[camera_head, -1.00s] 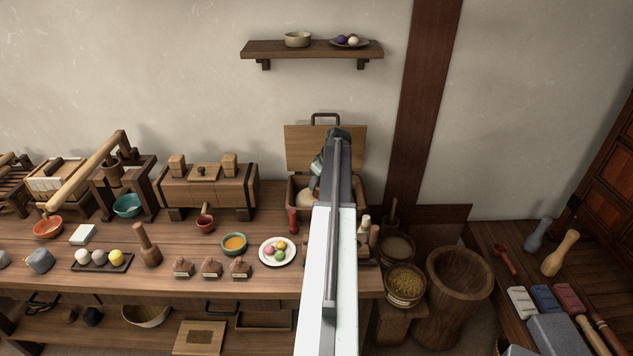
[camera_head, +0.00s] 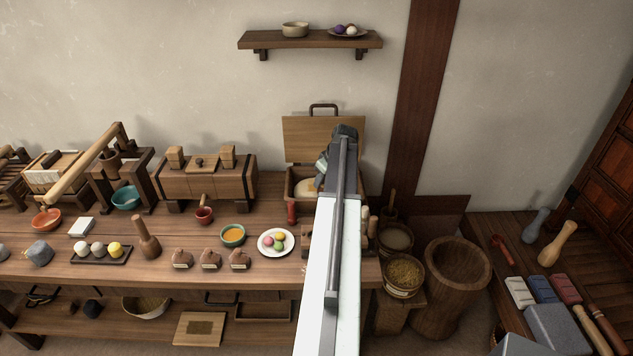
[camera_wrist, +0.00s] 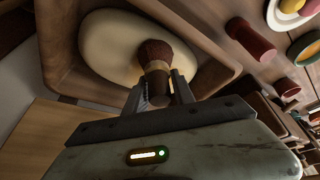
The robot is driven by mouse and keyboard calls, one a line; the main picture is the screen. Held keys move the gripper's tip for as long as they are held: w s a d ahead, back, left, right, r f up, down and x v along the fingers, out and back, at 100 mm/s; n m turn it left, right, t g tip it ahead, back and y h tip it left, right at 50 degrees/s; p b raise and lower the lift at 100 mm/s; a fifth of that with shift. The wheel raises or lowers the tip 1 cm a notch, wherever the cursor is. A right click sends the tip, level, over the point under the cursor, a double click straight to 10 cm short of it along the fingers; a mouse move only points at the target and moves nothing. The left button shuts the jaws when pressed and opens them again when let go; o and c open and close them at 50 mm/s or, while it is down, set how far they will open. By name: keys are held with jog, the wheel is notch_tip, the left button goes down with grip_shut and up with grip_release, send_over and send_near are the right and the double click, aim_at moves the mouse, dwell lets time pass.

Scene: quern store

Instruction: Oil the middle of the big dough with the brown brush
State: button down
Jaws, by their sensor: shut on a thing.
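The big dough (camera_wrist: 112,45) is a pale oval mass in an open wooden box (camera_wrist: 216,82) in the wrist view. In the head view part of the dough (camera_head: 305,187) shows in the box (camera_head: 296,172), left of my arm. My gripper (camera_wrist: 163,88) is shut on the brown brush (camera_wrist: 157,58). The brush's dark round head lies over the dough near its middle in the wrist view. I cannot tell whether the bristles touch it. In the head view my arm hides the brush and most of the gripper.
A red cylinder (camera_wrist: 250,40) stands beside the box. A plate of coloured balls (camera_head: 276,242) and a bowl of orange liquid (camera_head: 232,235) are to the left on the bench. The box's raised lid (camera_head: 322,138) stands behind.

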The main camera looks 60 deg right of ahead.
jog(key=shift+w+d, duration=0.65)
jog(key=shift+d, duration=0.45)
jog(key=shift+w+d, duration=0.7)
jog(key=shift+d, duration=0.35)
jog(key=shift+w+d, duration=0.65)
jog(key=shift+d, duration=0.45)
jog(key=shift+s+d, duration=0.3)
jog(key=shift+s, duration=0.25)
jog(key=shift+s+d, duration=0.25)
jog(key=shift+s, duration=0.25)
jog(key=shift+s+a, duration=0.65)
jog(key=shift+a, duration=0.45)
jog(key=shift+s+a, duration=0.7)
jog(key=shift+a, duration=0.35)
jog(key=shift+s+a, duration=0.65)
jog(key=shift+a, duration=0.45)
notch_tip(320, 180, up, 6)
jog(key=p, duration=0.6)
notch_tip(320, 180, up, 3)
jog(key=p, duration=0.3)
